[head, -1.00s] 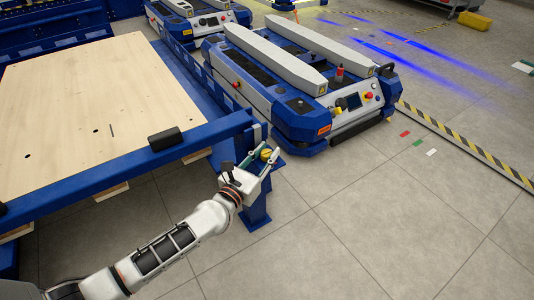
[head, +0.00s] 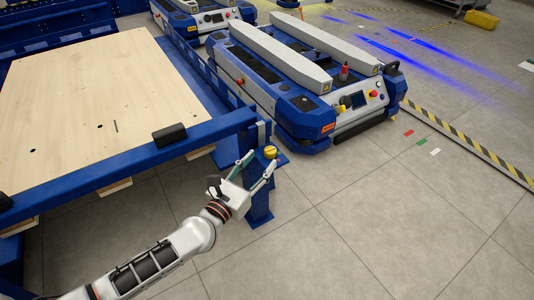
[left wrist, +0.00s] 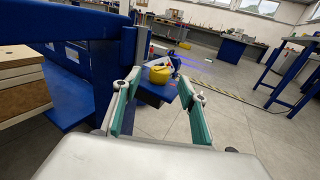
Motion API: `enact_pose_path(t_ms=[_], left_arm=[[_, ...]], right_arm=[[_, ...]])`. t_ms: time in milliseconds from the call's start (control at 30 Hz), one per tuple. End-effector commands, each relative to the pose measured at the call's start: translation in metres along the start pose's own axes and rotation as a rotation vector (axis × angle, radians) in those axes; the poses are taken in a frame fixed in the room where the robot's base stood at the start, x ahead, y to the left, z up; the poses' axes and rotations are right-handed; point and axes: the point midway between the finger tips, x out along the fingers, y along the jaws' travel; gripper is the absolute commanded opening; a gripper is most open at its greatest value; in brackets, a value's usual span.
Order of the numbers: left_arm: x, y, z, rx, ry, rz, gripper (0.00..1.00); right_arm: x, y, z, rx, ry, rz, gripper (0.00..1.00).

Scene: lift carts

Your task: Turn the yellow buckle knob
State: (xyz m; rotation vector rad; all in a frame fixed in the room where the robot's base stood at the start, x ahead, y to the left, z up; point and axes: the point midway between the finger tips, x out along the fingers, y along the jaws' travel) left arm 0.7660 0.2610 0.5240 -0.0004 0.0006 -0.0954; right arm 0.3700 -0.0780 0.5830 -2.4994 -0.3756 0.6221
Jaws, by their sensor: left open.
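My right gripper is not in view.
The blue frame (head: 110,173) carries a wooden board (head: 95,95) and a black block (head: 169,134). A blue and grey lift cart (head: 300,110) stands behind the post.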

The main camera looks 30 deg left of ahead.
Motion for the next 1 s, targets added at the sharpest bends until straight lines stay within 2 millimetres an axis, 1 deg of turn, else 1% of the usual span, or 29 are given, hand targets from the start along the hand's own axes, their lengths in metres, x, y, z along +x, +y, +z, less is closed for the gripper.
enact_pose_path(t_ms=[33,200,300,400,933,1000], left_arm=[[-0.012,0.0,-0.001,0.0,0.002,-0.001,0.42],[-0.04,0.0,0.0,-0.001,0.001,-0.001,0.42],[-0.05,0.0,0.0,0.001,0.0,-0.001,0.42],[-0.056,0.0,0.0,0.001,0.001,-0.001,0.42],[-0.058,0.0,0.0,0.0,0.0,0.0,0.42],[-0.056,0.0,0.004,0.001,-0.005,0.0,0.42]], right_arm=[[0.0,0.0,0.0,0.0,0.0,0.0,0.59],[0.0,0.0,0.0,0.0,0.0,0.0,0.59],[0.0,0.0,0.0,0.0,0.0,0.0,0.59],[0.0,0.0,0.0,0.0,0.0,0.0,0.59],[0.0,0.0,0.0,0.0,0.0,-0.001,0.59],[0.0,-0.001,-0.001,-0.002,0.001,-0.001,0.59]])
